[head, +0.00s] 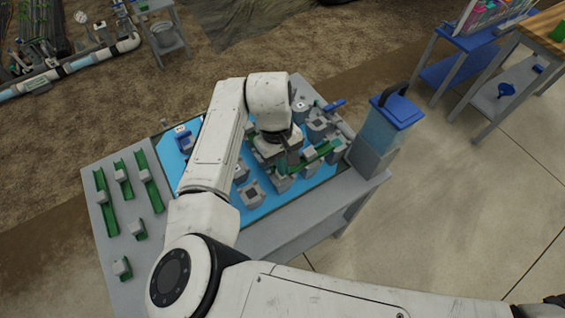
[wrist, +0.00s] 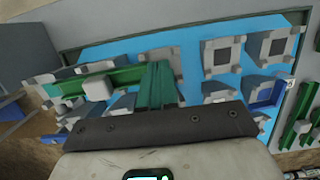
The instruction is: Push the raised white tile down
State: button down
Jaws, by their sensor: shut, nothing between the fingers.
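A pale white block (wrist: 97,88), seemingly the raised tile, sits on a long green bar (wrist: 125,76) in the wrist view. In the head view the block (head: 310,154) shows on the green bar (head: 326,149), to the right of my gripper (head: 284,165). My gripper is low over the blue board, close to the bar. In the wrist view its green fingers (wrist: 158,72) are together, with nothing held, to the right of the block. I cannot tell whether they touch the bar. My wrist hides part of the board.
The blue board (head: 262,208) carries several grey square fittings (head: 252,194) around my gripper. A blue-lidded container (head: 385,122) stands at the table's right. Green rails with white blocks (head: 121,175) lie at the table's left. The grey front edge (head: 290,222) is clear.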

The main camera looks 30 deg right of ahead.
jog(key=shift+f+b, duration=0.3)
jog(key=shift+f, duration=0.75)
jog(key=shift+f+b, duration=0.45)
jog(key=shift+f, duration=0.35)
jog(key=shift+r, duration=0.2)
notch_tip(320, 180, up, 8)
jog(key=p, duration=0.8)
jog(key=shift+f, duration=0.1)
dwell(0.4)
